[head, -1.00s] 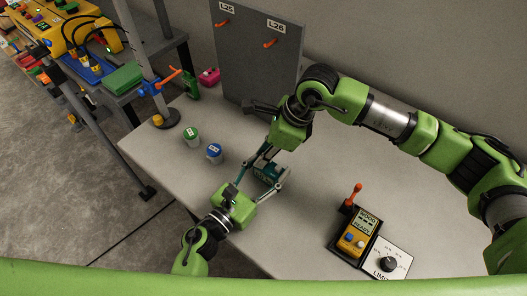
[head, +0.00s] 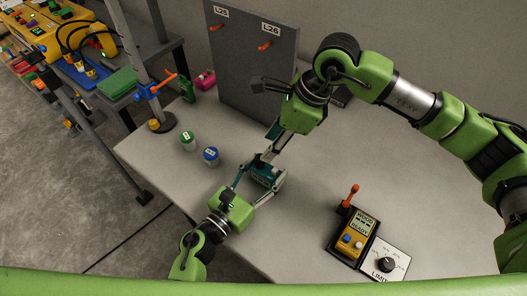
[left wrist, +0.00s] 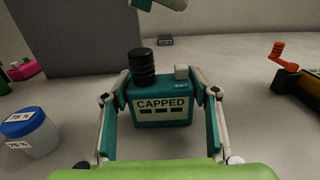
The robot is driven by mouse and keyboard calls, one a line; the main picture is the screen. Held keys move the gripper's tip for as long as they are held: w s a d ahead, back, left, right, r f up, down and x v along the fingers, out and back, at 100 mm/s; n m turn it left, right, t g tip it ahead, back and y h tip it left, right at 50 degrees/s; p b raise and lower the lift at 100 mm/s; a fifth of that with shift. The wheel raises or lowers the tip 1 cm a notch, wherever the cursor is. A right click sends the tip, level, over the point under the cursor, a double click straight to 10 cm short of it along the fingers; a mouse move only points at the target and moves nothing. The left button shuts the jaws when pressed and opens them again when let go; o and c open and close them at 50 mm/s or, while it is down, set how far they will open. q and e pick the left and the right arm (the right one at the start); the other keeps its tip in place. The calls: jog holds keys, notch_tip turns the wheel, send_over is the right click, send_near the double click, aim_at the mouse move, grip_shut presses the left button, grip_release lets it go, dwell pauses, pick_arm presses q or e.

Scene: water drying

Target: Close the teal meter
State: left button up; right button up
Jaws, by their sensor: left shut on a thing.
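The teal meter (left wrist: 160,110) stands upright in the left wrist view, and its display reads CAPPED. A black ribbed cap (left wrist: 142,68) sits on its top left, beside a small white block (left wrist: 181,72). The meter also shows in the head view (head: 264,174), partly covered by the grippers. My left gripper (left wrist: 160,105) is shut on the meter, one finger at each side.
Green-lidded and blue-lidded jars (head: 187,140) (head: 211,156) stand left of the meter. A yellow wood meter (head: 352,236) and a LIMIT dial (head: 385,262) are at the right. A grey panel (head: 250,65) stands behind. Table between is clear.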

jog(key=shift+v, duration=2.25)
pick_arm(q)
jog(key=o, duration=1.7)
jog(key=shift+s+a, duration=0.1)
jog(key=v, duration=1.1)
jog(key=shift+s+a, duration=0.2)
jog(key=shift+s, duration=0.15)
pick_arm(e)
jog(key=shift+a, duration=0.1)
